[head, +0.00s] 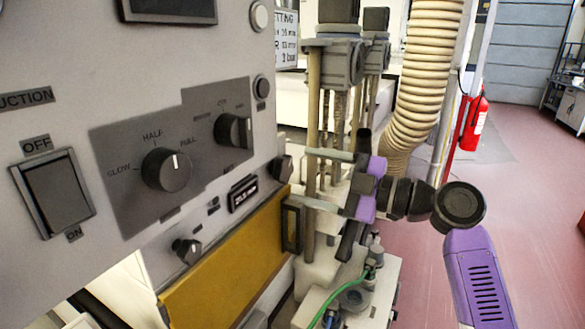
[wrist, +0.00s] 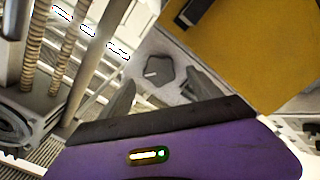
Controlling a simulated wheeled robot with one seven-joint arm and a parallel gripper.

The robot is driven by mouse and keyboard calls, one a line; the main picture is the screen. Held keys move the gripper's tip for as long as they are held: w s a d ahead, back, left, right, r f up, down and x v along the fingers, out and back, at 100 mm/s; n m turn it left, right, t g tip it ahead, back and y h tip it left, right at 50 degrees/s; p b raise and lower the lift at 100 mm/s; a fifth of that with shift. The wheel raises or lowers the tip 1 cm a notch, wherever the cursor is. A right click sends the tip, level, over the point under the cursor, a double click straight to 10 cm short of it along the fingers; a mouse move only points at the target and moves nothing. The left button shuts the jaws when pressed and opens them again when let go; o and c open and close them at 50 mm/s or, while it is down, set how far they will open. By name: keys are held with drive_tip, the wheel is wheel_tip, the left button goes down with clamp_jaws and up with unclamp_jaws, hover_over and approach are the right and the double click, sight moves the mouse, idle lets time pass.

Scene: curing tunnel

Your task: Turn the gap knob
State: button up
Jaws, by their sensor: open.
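A dark knob (head: 281,168) sits at the right edge of the panel, beside a small dark display; I take it as the gap knob, though no label on it is readable. In the wrist view a dark angular knob (wrist: 158,73) with a light pointer line shows just beyond the fingers; it appears to be the same one. My gripper (head: 302,177), with purple parts, is open and empty to the right of the knob, its fingers pointing left at it. In the wrist view, my gripper's fingers (wrist: 161,84) lie on either side of the knob; contact cannot be told.
The panel holds a speed knob (head: 166,170), another knob (head: 232,130), a small lower knob (head: 187,250) and an OFF/ON switch (head: 55,188). A yellow panel (head: 225,265) lies below. Metal posts (head: 313,100) and a ribbed hose (head: 420,80) stand close to my gripper.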

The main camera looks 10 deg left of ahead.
sight(288, 171)
drive_tip(key=shift+p+x, duration=0.35)
drive_tip(key=shift+x, duration=1.65)
drive_tip(key=c, duration=1.4)
drive_tip(key=shift+f+m+b, duration=0.1)
drive_tip(key=shift+m+b, duration=0.3)
